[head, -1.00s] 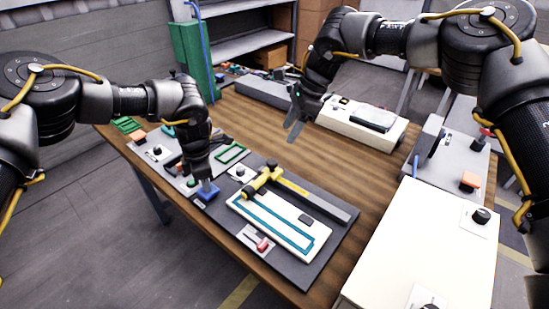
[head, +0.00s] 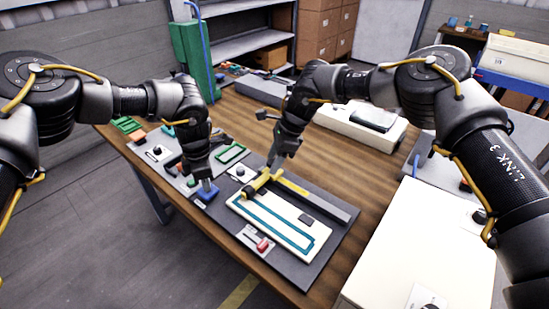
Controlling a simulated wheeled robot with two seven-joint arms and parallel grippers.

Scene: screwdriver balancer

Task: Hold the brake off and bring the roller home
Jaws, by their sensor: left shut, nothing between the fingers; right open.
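The blue block (head: 207,194), possibly the brake, sits at the front edge of the dark mat. My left gripper (head: 206,183) is shut and points down at its top; its tips appear to touch it. The yellow roller (head: 256,185) with a dark end lies at the upper left end of the white panel (head: 262,226) with a teal outline. My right gripper (head: 272,162) is open, just above and behind the roller's far end, pointing down. I cannot tell whether it touches the roller.
A long dark bar with a yellow strip (head: 318,203) runs behind the panel. A red switch (head: 263,244) is at the panel's front. A white box (head: 355,124) stands behind. A green outlined piece (head: 231,153) lies near the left gripper. Bare wood lies right of the mat.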

